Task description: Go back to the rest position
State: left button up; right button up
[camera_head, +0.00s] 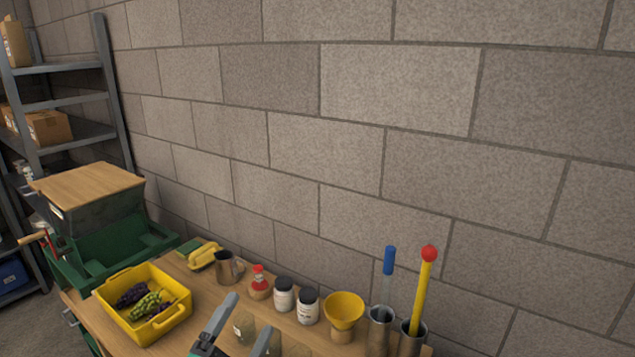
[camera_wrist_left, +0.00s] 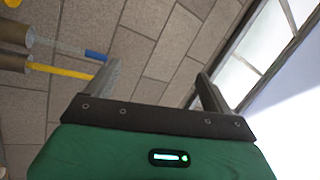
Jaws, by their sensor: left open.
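My left gripper (camera_head: 249,314) is at the bottom of the head view, in front of the wooden bench (camera_head: 185,274). Its two fingers are apart with nothing between them. My right gripper is in neither view.
A block wall (camera_head: 390,110) rises behind.

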pick_arm(q)
jog(key=s+a+f+n+g+y, duration=0.2)
jog(key=a+f+n+g+y, duration=0.2)
jog(key=a+f+n+y, duration=0.55)
jog(key=s+a+f+n+g+h, duration=0.2)
jog(key=s+f+n+g, duration=0.5)
jog(key=s+f+g, duration=0.95)
jog(key=s+f+t, duration=0.1)
jog(key=s+f, duration=0.1)
jog(key=f, duration=1.5)
jog(key=s+f+t, duration=0.2)
jog(key=s+f, duration=0.1)
jog(key=f, duration=1.3)
jog(key=s+a+f+g, duration=0.1)
jog(key=s+a+f, duration=0.2)
jog(key=s+f, duration=1.5)
jog(key=shift+s+f+m+g+y, duration=0.3)
jog(key=shift+f+m+g+y, duration=0.05)
jog(key=shift+f, duration=0.25)
